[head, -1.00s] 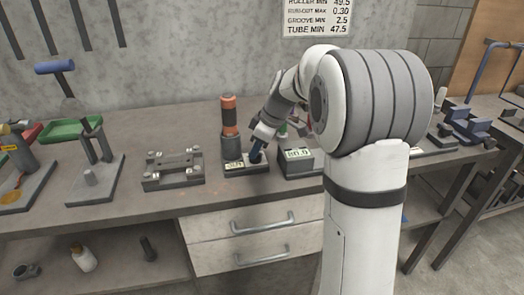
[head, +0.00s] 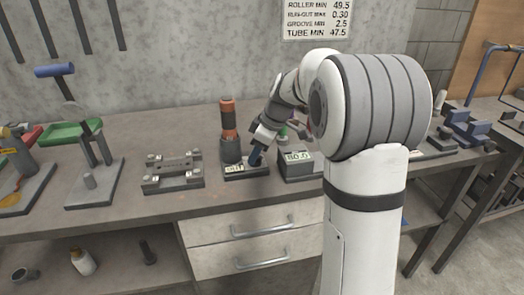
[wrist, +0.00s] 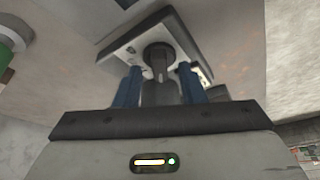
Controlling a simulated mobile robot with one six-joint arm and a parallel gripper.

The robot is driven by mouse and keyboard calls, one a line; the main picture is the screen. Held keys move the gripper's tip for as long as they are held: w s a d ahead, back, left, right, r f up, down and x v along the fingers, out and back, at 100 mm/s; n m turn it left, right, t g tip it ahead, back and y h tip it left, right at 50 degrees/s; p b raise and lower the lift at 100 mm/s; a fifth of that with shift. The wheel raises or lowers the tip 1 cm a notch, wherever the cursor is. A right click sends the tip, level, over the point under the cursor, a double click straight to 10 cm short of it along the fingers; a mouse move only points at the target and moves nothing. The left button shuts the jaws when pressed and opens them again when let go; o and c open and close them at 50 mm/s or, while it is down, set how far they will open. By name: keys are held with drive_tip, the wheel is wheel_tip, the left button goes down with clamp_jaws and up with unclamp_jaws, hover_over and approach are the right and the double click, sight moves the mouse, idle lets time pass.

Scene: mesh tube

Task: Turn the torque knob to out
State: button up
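A low dark instrument base (head: 246,170) sits on the bench in the head view, with a small light display or label on its front whose text I cannot read. My gripper (head: 255,160) reaches down onto the right part of this base. In the wrist view the light plate of the base (wrist: 118,48) shows a dark round knob (wrist: 158,52) near its middle. The two blue fingers of my gripper (wrist: 160,78) stand on either side of the knob. I cannot tell whether they press on it. The knob's pointer and setting are not readable.
An orange and black cylinder (head: 228,120) stands behind the left of the base. A box with a lit display (head: 297,164) is close on the right. A metal fixture (head: 172,178) lies to the left. The bench (head: 215,202) is clear in front.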

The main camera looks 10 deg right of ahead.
drive_tip(key=v, duration=0.8)
drive_tip(key=shift+p, duration=0.35)
drive_tip(key=shift+f, duration=0.1)
drive_tip(key=s+a+m+h+p, duration=0.1)
drive_tip(key=s+m+h+p, duration=0.2)
drive_tip(key=s, duration=2.4)
drive_tip(key=m+p, duration=0.5)
drive_tip(key=m, duration=0.4)
drive_tip(key=shift+s+a+r+h+p, duration=0.25)
drive_tip(key=shift+a+r+h+p, duration=0.05)
drive_tip(key=shift+r+h+p, duration=0.1)
